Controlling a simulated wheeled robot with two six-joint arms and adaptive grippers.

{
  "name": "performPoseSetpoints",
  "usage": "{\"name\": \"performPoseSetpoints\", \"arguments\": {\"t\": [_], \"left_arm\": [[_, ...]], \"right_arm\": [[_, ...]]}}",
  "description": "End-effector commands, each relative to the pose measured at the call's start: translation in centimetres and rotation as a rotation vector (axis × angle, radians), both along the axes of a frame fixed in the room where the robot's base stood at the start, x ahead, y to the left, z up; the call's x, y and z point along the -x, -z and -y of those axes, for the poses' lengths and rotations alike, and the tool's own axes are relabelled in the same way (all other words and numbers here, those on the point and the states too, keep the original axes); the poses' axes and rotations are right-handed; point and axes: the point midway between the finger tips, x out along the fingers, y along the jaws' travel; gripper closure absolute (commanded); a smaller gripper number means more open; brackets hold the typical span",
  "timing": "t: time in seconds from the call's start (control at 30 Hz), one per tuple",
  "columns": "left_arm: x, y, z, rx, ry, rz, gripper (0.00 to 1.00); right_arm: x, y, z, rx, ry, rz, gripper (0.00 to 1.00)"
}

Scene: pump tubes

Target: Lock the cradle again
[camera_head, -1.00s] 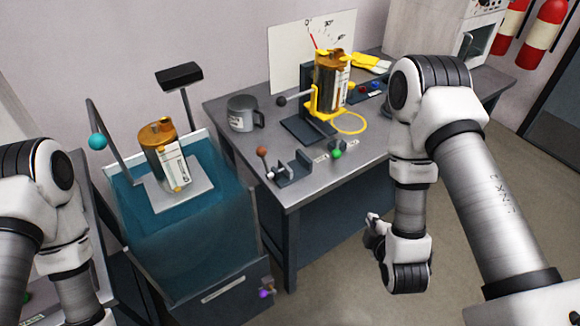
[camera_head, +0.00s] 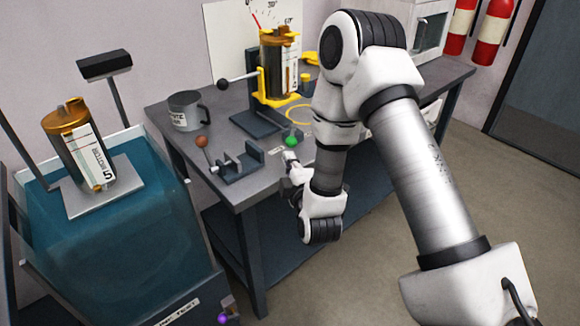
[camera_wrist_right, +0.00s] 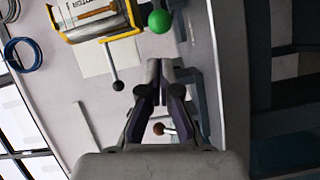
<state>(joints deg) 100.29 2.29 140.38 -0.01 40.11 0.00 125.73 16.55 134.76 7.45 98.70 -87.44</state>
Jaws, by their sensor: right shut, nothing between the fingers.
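The yellow cradle (camera_head: 285,99) stands on a dark base on the table and holds a brown and silver tube (camera_head: 278,62) upright. Its lever with a black ball (camera_head: 222,84) points left; in the wrist view the ball (camera_wrist_right: 118,86) lies left of my fingers. A green ball knob (camera_head: 291,141) is at the table's front edge; it also shows in the wrist view (camera_wrist_right: 160,20), beyond my fingertips. My right gripper (camera_head: 290,157) is shut and empty, just below the green knob in the head view; its fingers (camera_wrist_right: 160,72) show in the wrist view. My left gripper is out of view.
A dark clamp block (camera_head: 245,160) with a brown ball lever (camera_head: 201,141) sits at the table's front left. A grey mug (camera_head: 187,110) stands behind it. A teal tank (camera_head: 115,225) with another tube (camera_head: 80,145) is at left. An angle board (camera_head: 235,40) stands behind the cradle.

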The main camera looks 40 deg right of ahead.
Motion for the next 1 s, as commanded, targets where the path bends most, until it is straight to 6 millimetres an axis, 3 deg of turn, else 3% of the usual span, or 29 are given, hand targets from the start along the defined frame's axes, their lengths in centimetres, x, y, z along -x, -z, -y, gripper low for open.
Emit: {"name": "performPoseSetpoints", "arguments": {"t": [0.2, 0.33, 1.0], "left_arm": [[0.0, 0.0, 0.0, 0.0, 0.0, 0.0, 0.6], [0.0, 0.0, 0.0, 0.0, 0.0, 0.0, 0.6], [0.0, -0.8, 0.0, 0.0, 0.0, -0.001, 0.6]], "right_arm": [[-4.0, 0.2, 1.5, 0.0, 0.001, 0.001, 1.0], [-5.2, 0.3, 2.0, 0.0, 0.0, 0.0, 1.0], [-5.5, 0.1, 2.1, 0.0, -0.04, -0.002, 1.0]]}}
